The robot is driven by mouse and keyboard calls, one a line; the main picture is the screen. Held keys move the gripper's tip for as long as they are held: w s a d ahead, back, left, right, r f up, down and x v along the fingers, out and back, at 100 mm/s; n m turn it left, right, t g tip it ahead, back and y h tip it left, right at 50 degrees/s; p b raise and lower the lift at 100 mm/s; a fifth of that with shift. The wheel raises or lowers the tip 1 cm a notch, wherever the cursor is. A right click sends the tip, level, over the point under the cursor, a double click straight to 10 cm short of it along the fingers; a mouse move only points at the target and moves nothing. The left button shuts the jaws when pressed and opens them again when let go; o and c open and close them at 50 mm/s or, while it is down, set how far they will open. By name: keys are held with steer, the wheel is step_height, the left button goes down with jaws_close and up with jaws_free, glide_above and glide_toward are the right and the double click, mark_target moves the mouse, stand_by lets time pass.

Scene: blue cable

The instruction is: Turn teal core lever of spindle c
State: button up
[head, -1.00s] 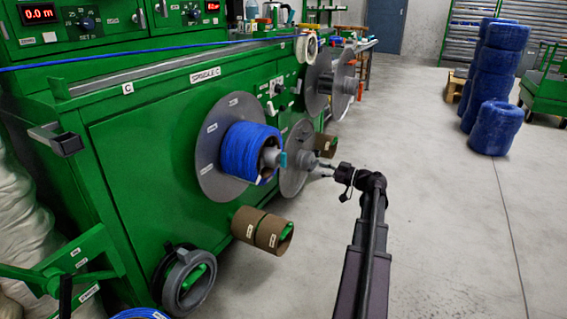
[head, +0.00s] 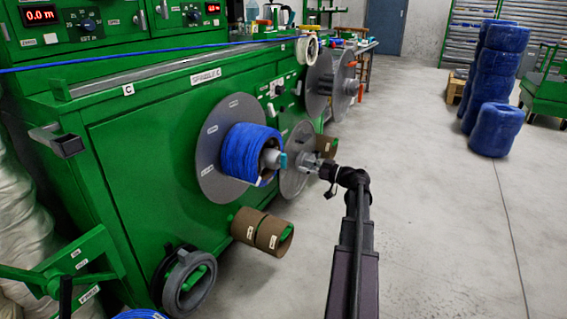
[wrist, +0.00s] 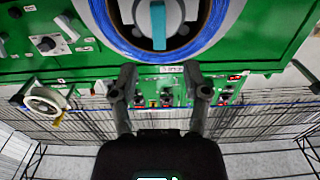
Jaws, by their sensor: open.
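The teal core lever (head: 283,161) sits on the end of the grey hub of spindle C, in front of the blue cable coil (head: 246,152). The large grey flange (head: 212,130) stands behind the coil. In the wrist view the lever (wrist: 158,24) lies along the picture's vertical on the round grey hub (wrist: 176,20), ringed by blue cable. My gripper (head: 308,166) is to the right of the lever in the head view, apart from it. In the wrist view my gripper (wrist: 160,74) is open and empty, with the lever beyond the fingertips at the top.
A separate grey flange (head: 295,180) shows behind my gripper in the head view. Brown cardboard cores (head: 262,232) stick out below the spindle. The green machine (head: 130,170) fills the left. Blue coils (head: 495,128) are stacked at the right, with clear floor (head: 440,200) between.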

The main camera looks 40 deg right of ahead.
mark_target(286, 161)
steer(key=x, duration=0.8)
steer(key=shift+w+a, duration=0.1)
